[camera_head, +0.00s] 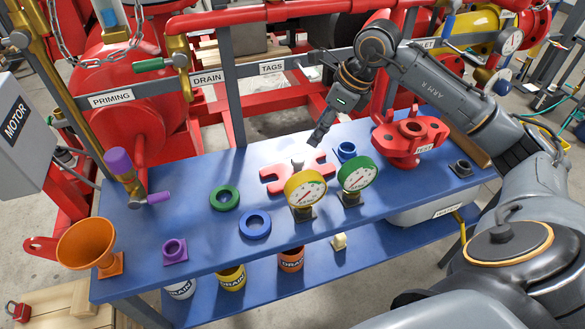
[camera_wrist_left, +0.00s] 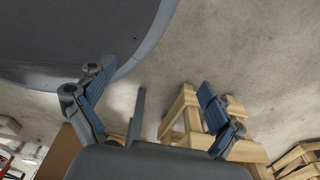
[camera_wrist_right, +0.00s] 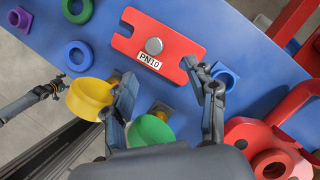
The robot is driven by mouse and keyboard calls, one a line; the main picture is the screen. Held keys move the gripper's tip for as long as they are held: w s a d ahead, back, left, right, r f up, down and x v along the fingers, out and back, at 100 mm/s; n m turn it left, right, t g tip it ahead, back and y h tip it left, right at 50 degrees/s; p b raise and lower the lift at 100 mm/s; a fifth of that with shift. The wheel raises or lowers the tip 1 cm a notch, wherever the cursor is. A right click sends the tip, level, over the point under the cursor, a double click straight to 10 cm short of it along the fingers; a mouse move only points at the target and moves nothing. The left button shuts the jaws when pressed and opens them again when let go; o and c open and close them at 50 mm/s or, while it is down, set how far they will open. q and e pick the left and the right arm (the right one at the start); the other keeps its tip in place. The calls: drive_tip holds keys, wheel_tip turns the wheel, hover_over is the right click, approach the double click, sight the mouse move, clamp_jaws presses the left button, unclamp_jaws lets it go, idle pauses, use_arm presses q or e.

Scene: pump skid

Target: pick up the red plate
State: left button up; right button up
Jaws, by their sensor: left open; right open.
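The red plate (camera_head: 275,173) lies flat on the blue bench. It has notched edges, a grey round knob on top and a PN10 label in the right wrist view (camera_wrist_right: 180,52). My right gripper (camera_head: 318,140) points down above the plate's back right side. Its fingers are apart and empty in the right wrist view (camera_wrist_right: 160,75); one fingertip overlaps the plate's right edge there. I cannot tell the exact height gap. The yellow gauge hides the plate's front right part in the head view. My left gripper (camera_wrist_left: 150,85) is open and empty, away from the bench.
A yellow gauge (camera_head: 305,189) and a green gauge (camera_head: 357,175) stand just in front of the plate. A green ring (camera_head: 224,198) and a blue ring (camera_head: 255,224) lie to its left. A small blue flanged piece (camera_head: 346,151) and a red valve body (camera_head: 409,135) stand to its right.

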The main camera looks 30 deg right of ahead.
hover_over(298, 159)
drive_tip(key=s+d, duration=0.2)
wheel_tip(298, 159, down, 5)
drive_tip(key=shift+d+r+p, duration=0.1)
drive_tip(key=shift+d+p, duration=0.05)
drive_tip(key=shift+p, duration=0.15)
drive_tip(key=x, duration=0.3)
drive_tip(key=shift+r+p, duration=0.1)
drive_tip(key=shift+p, duration=0.3)
drive_tip(key=x, duration=0.2)
drive_tip(key=p+x, duration=0.1)
drive_tip(key=shift+w+a+f, duration=0.1)
drive_tip(key=shift+a+f, duration=0.15)
drive_tip(key=shift+a, duration=0.15)
drive_tip(key=shift+w+f, duration=0.1)
drive_tip(key=shift+f, duration=0.15)
drive_tip(key=shift+c, duration=0.4)
drive_tip(key=c, duration=1.1)
use_arm(q)
drive_tip(key=shift+g, duration=0.3)
drive_tip(key=s+r, duration=0.1)
drive_tip(key=s, duration=0.1)
drive_tip(key=s+r, duration=0.1)
drive_tip(key=s, duration=0.1)
drive_tip(key=shift+r, duration=0.1)
use_arm(e)
clamp_jaws()
